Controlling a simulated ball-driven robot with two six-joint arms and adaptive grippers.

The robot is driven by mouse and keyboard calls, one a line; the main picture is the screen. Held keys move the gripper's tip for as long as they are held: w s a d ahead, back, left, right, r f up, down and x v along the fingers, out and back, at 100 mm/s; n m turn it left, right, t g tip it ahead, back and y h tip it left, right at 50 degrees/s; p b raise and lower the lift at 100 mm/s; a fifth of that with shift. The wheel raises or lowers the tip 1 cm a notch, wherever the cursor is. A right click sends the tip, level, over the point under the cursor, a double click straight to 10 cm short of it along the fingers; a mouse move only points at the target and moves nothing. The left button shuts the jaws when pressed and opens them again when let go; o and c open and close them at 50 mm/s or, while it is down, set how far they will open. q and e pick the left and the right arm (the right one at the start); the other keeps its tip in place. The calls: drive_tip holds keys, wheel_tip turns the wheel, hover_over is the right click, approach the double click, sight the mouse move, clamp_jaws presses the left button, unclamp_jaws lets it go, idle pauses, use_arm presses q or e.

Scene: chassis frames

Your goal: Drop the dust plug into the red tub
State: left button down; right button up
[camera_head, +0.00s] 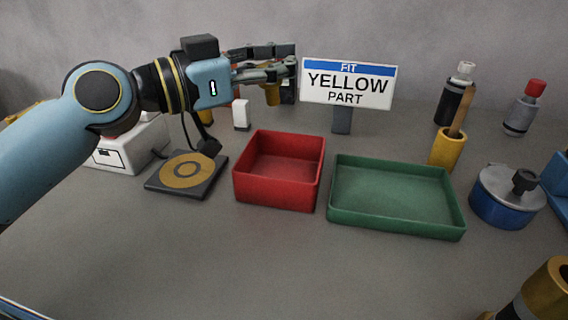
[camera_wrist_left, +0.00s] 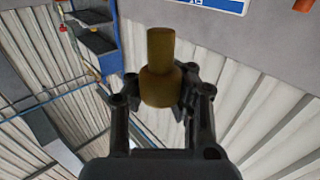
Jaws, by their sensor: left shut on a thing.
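My left gripper (camera_head: 291,62) reaches in from the left, above and behind the red tub (camera_head: 277,192). In the left wrist view, the left gripper (camera_wrist_left: 160,95) is shut on a stepped ochre piece, seemingly the dust plug (camera_wrist_left: 160,50), with a wide lower part and a narrower top. In the head view the fingers largely hide what they hold. An ochre shape (camera_head: 272,94) shows just below them; I cannot tell if it is the held piece. The red tub stands open and looks empty.
A green tray (camera_head: 397,222) stands empty right of the tub. A dark pad with an ochre ring (camera_head: 187,172) lies to its left. A sign (camera_head: 347,84) stands behind. Yellow cup (camera_head: 447,150), blue-sided pot (camera_head: 505,200) and bottles stand right. The front table is mostly clear.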

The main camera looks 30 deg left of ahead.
use_arm(q)
drive_tip(key=shift+w+f+b, duration=0.15)
drive_tip(key=shift+f+b, duration=1.55)
drive_tip(key=shift+f, duration=1.05)
drive_tip(key=c, duration=1.2)
unclamp_jaws()
wheel_tip(320, 180, up, 10)
drive_tip(key=shift+r, duration=0.1)
